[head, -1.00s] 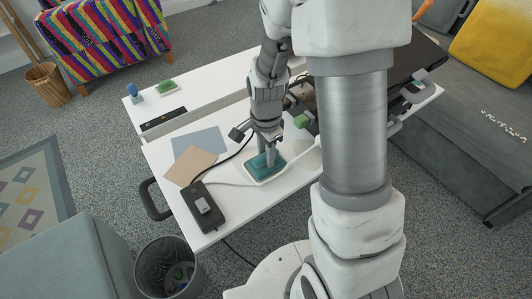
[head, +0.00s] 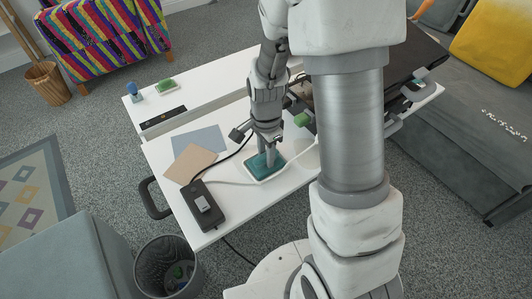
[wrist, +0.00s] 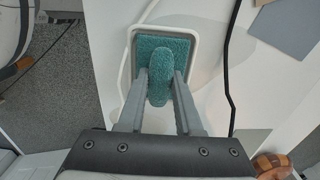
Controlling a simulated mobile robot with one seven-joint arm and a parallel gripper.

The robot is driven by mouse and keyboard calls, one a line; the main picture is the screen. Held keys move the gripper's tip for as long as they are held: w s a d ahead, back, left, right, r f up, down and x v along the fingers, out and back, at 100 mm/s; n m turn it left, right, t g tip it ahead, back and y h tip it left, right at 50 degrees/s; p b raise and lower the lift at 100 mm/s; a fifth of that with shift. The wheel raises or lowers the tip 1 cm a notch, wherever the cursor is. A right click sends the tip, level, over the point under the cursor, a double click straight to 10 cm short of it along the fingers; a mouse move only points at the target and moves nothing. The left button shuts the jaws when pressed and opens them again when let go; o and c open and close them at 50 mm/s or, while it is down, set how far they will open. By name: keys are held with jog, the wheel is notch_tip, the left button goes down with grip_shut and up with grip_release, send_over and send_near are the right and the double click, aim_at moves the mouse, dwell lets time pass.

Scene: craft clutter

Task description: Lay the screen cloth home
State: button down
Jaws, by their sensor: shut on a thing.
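The screen cloth is teal and fuzzy (head: 259,167). It lies within the rim of a shallow white tray (head: 264,184) on the white desk. In the wrist view the cloth (wrist: 179,49) spreads over the tray floor inside the white rim (wrist: 194,28), with a raised ridge in its middle. My gripper (head: 268,162) points down over the tray; in the wrist view its fingers (wrist: 160,80) are closed on both sides of that ridge. The underside of the cloth is hidden.
A black power box (head: 203,206) and a grey cable lie beside the tray. A tan sheet (head: 191,163) and a blue-grey sheet (head: 201,139) lie flat to the left. A dark bin (head: 167,266) stands below the desk edge.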

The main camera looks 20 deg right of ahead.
jog(key=c, duration=0.5)
grip_release()
notch_tip(320, 180, up, 17)
jog(key=p, duration=0.6)
jog(key=shift+r, duration=0.2)
jog(key=s+r+n+t+p, duration=0.1)
jog(key=s+r+n+t, duration=0.5)
jog(key=s+r+n, duration=0.85)
notch_tip(320, 180, up, 16)
jog(key=p, duration=1.5)
jog(key=shift+w, duration=0.3)
jog(key=shift+f, duration=0.1)
